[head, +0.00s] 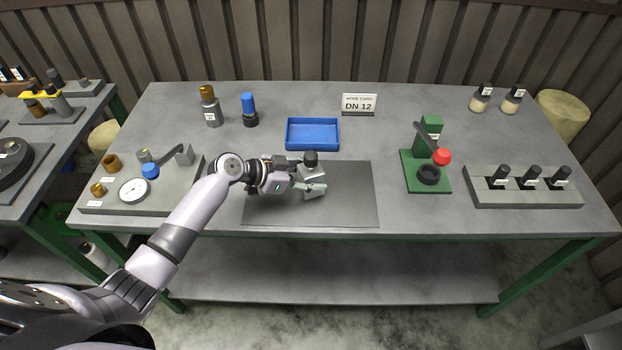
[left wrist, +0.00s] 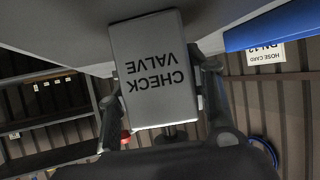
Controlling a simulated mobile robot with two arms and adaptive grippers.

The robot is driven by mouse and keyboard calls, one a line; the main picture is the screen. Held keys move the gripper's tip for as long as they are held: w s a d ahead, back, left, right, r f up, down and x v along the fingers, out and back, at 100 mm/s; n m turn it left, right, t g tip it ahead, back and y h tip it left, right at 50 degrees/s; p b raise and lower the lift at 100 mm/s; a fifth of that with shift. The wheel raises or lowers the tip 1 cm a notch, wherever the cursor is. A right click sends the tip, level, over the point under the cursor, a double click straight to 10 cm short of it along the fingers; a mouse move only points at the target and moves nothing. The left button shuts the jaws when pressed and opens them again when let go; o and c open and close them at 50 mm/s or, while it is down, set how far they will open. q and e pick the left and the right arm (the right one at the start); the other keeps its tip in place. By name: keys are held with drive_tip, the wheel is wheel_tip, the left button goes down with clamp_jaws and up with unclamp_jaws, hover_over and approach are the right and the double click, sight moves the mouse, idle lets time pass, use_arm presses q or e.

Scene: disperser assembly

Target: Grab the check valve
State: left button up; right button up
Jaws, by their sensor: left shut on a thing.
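The check valve is a grey block with the words CHECK VALVE on its face, large in the left wrist view (left wrist: 150,85). In the head view the check valve (head: 314,174) shows as a small grey body with a dark round top, over the dark grey mat (head: 350,205). My left gripper (head: 309,184) is shut on it, with one finger on each side in the left wrist view. The gripper partly hides the valve. I cannot tell whether its base touches the mat. My right gripper is not in view.
A blue tray (head: 313,149) sits just behind the mat. A grey board (head: 110,205) with a gauge and brass fittings is on the left. A green stand (head: 427,172) and a grey rack (head: 525,200) with several black-topped parts are on the right. The mat's right side is clear.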

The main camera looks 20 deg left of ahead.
use_arm(q)
clamp_jaws()
drive_tip(key=shift+r, duration=0.1)
drive_tip(key=shift+w, duration=0.1)
